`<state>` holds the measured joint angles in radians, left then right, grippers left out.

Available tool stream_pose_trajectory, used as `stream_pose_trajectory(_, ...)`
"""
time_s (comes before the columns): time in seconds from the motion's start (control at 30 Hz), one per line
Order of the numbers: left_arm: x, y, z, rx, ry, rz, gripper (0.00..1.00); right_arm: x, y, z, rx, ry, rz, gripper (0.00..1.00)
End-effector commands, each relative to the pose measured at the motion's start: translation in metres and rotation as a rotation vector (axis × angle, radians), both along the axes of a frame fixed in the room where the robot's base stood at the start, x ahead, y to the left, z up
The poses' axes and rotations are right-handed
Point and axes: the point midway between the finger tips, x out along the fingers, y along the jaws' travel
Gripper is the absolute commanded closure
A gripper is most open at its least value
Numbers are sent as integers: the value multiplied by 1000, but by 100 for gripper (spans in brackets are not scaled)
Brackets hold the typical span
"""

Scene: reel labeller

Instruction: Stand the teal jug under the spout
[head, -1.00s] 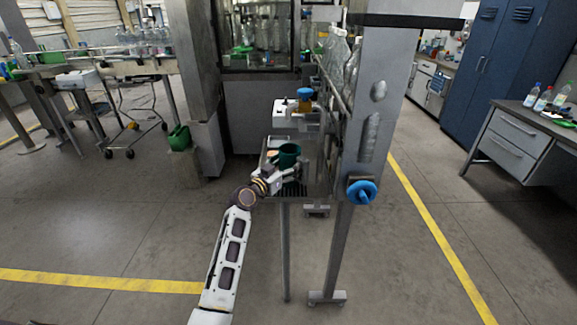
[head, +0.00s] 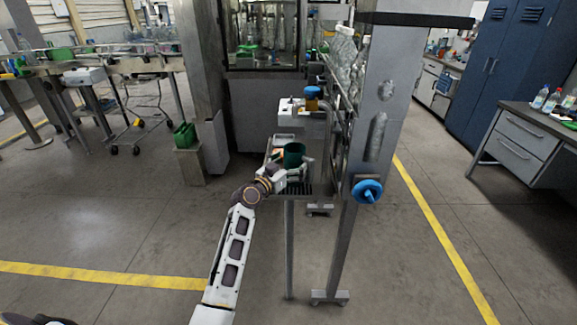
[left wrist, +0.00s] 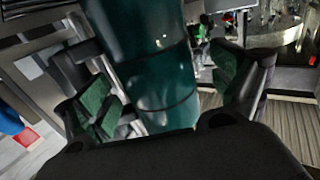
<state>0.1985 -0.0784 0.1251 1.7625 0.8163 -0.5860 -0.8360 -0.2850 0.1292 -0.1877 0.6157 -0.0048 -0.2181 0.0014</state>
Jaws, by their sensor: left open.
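The teal jug (head: 293,155) stands on the small slatted tray (head: 298,188) of the machine, below and in front of a white unit with a blue-topped amber part (head: 312,98). I cannot make out the spout itself. My left gripper (head: 285,172) is at the near side of the jug. In the left wrist view the jug (left wrist: 150,70) fills the middle, between the two green-padded fingers of my open left gripper (left wrist: 168,95). A gap shows beside the right finger; contact at the left finger is unclear. My right gripper is not in view.
A steel post with a blue knob (head: 368,190) stands close to the right of the tray. A green can (head: 184,135) sits on a block at the left. A bench with bottles (head: 540,98) is at the far right. The floor in front is clear.

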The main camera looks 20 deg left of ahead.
Motion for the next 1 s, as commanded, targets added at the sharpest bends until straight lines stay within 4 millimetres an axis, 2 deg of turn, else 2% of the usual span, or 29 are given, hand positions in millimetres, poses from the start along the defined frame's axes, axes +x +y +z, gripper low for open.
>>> stream_pose_trajectory(0.2,0,0,3,-1,0,-1,5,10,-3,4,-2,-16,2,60)
stream_pose_trajectory(0.4,-13,5,1,2,0,0,5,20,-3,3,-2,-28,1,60)
stream_pose_trajectory(1.0,-68,22,1,1,1,0,5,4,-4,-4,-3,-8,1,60)
